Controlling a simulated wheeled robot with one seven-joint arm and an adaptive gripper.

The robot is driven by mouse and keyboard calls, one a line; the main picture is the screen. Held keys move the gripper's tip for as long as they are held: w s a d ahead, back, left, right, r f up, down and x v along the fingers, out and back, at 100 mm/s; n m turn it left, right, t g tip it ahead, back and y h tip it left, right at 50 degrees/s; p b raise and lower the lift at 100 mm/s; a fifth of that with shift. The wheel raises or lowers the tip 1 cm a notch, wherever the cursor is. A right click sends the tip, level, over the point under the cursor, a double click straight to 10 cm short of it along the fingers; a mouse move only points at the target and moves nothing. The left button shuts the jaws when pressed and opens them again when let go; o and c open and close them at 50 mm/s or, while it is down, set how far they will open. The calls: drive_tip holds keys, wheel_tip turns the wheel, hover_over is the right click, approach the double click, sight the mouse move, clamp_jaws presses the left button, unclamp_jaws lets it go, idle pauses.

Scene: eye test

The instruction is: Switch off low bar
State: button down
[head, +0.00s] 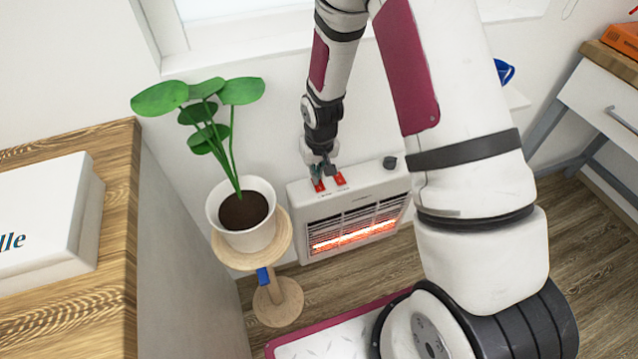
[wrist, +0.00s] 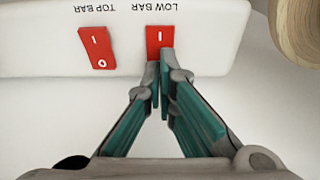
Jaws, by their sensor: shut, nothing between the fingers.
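The white heater (head: 361,193) stands on the floor by the wall. Its lower bar glows orange; the upper part of the grille is dark. The red low bar switch (head: 319,186) is the left one of two on its top; in the wrist view the low bar switch (wrist: 159,37) shows its "I" end. My gripper (head: 322,176) is shut and empty, its tips (wrist: 160,78) over the other end of that switch, hiding it. I cannot tell whether they press it. The red top bar switch (wrist: 97,47) shows both "I" and "O".
A potted plant (head: 244,215) on a round wooden stand (head: 278,300) is close left of the heater. A dark knob (head: 390,163) sits at the heater's right end. A wooden-topped cabinet (head: 100,310) is at left, a desk (head: 600,95) at right.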

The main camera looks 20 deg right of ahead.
drive_tip(key=shift+f, duration=0.3)
drive_tip(key=shift+r+p, duration=2.05)
drive_tip(key=shift+r, duration=1.45)
